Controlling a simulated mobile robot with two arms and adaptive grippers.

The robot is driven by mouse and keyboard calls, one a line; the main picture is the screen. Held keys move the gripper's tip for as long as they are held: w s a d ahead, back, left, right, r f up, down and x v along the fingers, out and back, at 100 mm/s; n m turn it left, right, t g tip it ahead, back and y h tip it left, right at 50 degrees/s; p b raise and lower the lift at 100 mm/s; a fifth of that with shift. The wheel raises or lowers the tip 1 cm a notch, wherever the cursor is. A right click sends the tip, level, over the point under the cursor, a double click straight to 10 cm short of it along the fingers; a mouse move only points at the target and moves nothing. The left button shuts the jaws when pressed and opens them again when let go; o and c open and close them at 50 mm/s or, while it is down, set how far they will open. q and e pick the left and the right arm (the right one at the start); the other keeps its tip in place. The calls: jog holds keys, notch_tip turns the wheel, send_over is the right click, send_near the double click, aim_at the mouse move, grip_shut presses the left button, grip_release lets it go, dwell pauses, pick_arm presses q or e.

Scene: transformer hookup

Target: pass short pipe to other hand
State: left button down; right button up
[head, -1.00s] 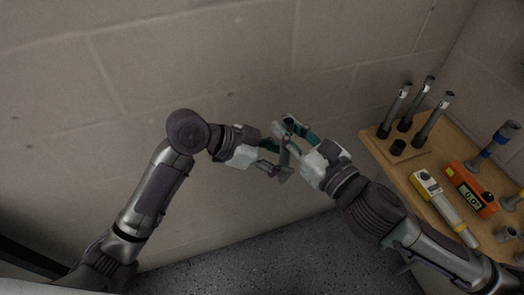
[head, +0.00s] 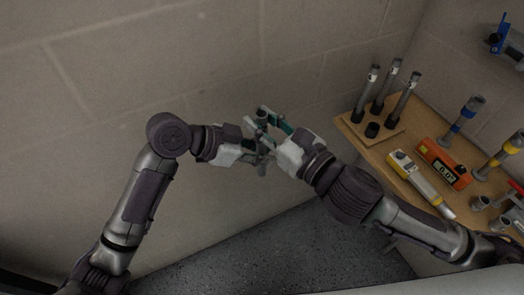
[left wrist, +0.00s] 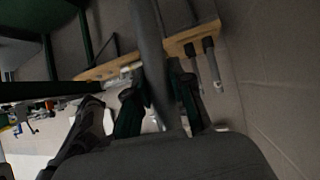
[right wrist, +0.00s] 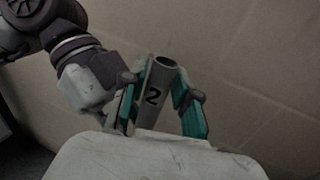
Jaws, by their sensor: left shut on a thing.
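The short pipe is a grey tube with a black "2", seen upright between the fingers in the right wrist view (right wrist: 155,95). In the head view it is small and partly hidden between the two grippers (head: 261,140). It also shows as a dark tube running up through the left wrist view (left wrist: 151,50). My left gripper (head: 252,152) is shut on the pipe. My right gripper (head: 268,132) has its teal fingers on either side of the same pipe. Whether both of those fingers press on it is unclear.
A wooden bench (head: 385,150) stands at the right with several dark upright pipes (head: 382,92), a yellow-white tool (head: 420,180) and an orange meter (head: 445,165). A block wall (head: 200,60) is behind the grippers. The speckled floor (head: 290,250) below is clear.

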jog(key=shift+o, duration=1.3)
jog(key=shift+a+r, duration=0.1)
jog(key=shift+r, duration=3.65)
jog(key=shift+a+r, duration=0.1)
jog(key=shift+r, duration=1.05)
